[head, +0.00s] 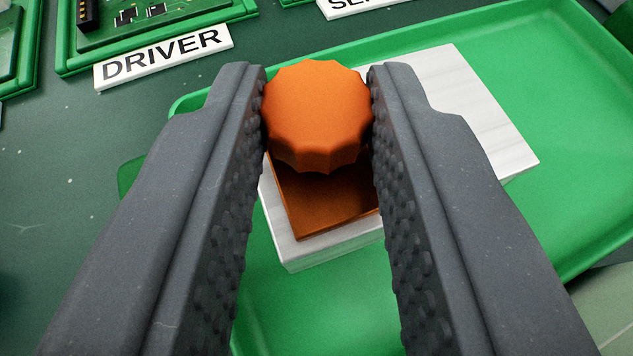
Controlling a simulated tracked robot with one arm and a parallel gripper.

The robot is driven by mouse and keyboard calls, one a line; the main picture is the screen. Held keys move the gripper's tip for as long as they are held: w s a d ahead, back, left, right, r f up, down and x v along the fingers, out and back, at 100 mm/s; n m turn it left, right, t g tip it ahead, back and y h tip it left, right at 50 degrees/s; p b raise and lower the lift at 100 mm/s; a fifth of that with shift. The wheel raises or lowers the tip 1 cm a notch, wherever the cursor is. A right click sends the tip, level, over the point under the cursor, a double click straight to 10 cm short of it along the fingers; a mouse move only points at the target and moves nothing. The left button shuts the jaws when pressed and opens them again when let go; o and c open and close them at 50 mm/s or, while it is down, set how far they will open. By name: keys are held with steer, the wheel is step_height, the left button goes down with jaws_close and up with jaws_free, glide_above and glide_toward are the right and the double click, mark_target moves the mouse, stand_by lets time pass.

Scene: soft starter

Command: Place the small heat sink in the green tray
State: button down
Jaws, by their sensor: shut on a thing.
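My gripper (317,115) is shut on an orange scalloped knob (316,108), with one ridged finger on each side. Below the knob is a copper-coloured square plate (322,205), partly hidden by the knob and the right finger. The knob and plate look like one part, probably the small heat sink. The plate is over a pale, streaked block (470,115) in the green tray (570,75). I cannot tell whether the plate touches the block. The fingers hide much of the block and the tray's middle.
A white label reading DRIVER (163,55) lies at the upper left, in front of a green board holder (150,20). Another label (365,5) is cut off at the top. The tray's right side is bare. Dark green table (60,180) shows at the left.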

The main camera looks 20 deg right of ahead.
steer(key=shift+f+b, duration=0.4)
steer(key=shift+f, duration=0.45)
steer(key=shift+r, duration=0.1)
steer(key=c, duration=1.2)
jaws_free()
steer(key=p+v, duration=0.2)
steer(key=v, duration=1)
steer(key=shift+r, duration=0.1)
